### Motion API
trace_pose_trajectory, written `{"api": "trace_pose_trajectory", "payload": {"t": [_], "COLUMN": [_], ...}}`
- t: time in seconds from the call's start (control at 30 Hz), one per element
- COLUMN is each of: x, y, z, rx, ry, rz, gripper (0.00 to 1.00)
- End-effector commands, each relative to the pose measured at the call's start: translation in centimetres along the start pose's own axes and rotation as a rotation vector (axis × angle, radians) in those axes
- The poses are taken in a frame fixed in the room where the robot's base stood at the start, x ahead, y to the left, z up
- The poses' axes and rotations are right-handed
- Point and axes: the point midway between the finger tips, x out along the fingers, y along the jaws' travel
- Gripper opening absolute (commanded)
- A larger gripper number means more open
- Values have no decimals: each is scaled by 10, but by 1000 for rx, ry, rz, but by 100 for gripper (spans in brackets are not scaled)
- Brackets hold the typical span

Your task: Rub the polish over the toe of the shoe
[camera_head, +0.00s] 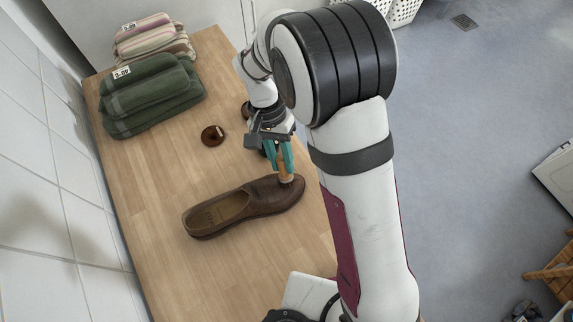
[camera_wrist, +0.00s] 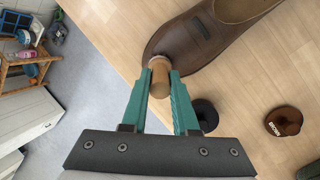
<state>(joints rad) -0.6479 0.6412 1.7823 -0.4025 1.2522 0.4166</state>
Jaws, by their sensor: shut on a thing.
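A brown leather shoe (camera_head: 228,213) lies on the wooden table with its toe toward the right, near the table's edge. My gripper (camera_head: 283,160) is above the toe, its teal fingers shut on a short wooden-handled applicator (camera_head: 286,175). In the wrist view the applicator (camera_wrist: 160,78) stands between the fingertips (camera_wrist: 160,84), its far end at the toe of the shoe (camera_wrist: 190,42). It appears to touch the toe; the contact itself is hidden. An open round tin of dark brown polish (camera_head: 211,136) sits on the table behind the shoe; it also shows in the wrist view (camera_wrist: 284,121).
A dark round object (camera_wrist: 206,113) lies near the right finger, partly hidden. Folded green towels (camera_head: 150,95) and striped towels (camera_head: 150,38) are stacked at the far end. The tabletop (camera_head: 160,165) left of the shoe is clear. A tiled wall (camera_head: 50,150) borders the left side.

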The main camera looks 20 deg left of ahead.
Motion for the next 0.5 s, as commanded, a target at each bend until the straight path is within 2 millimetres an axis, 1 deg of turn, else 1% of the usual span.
{"api": "trace_pose_trajectory", "payload": {"t": [0.33,0.5], "x": [3,2], "y": [-25,-12], "z": [-24,-11], "rx": [-1,0], "ry": [-2,-2], "rz": [1,1], "gripper": [0,0]}}
